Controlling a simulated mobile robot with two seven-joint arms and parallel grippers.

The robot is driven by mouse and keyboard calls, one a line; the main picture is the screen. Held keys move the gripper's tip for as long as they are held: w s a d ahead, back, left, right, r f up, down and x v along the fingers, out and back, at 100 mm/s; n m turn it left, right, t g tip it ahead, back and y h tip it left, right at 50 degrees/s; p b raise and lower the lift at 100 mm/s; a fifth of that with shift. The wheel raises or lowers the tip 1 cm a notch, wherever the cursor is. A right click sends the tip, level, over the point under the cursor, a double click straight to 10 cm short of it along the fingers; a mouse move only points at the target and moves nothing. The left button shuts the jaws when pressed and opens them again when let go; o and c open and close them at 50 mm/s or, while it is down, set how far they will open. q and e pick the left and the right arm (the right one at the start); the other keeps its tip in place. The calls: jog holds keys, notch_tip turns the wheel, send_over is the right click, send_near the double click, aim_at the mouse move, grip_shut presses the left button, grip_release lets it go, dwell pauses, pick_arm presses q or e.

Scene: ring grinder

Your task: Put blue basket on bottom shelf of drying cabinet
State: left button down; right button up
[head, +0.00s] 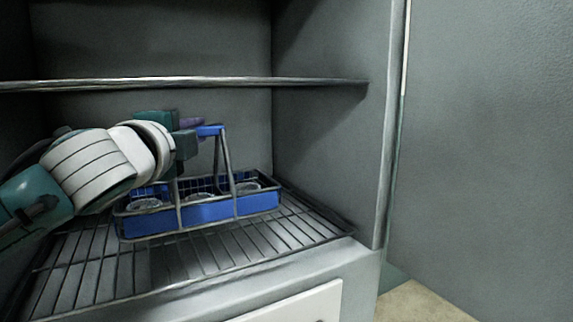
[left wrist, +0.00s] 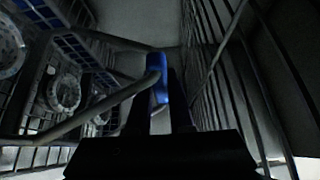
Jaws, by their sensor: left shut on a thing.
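The blue basket (head: 205,212) is inside the drying cabinet, on or just above the wire bottom shelf (head: 185,262); I cannot tell whether it touches. It looks roughly level and holds round ring-like items (head: 199,198). Its handle rises to a blue grip (head: 210,131). My left gripper (head: 196,138) is shut on that grip. In the left wrist view the blue grip (left wrist: 158,78) lies between the fingers, with the basket's compartments (left wrist: 65,90) to the left. My right gripper is not in view.
An upper shelf (head: 185,83) spans the cabinet above my left gripper. The cabinet's right wall (head: 325,140) stands right of the basket. Free wire shelf lies in front of it. A white panel (head: 295,303) is below. The open door (head: 485,140) is at the right.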

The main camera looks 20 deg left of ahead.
pick_arm(q)
notch_tip(320, 180, down, 4)
jog(key=shift+f+b, duration=0.2)
jog(key=shift+b, duration=0.8)
jog(key=shift+f, duration=0.35)
jog(key=shift+w+a, duration=0.15)
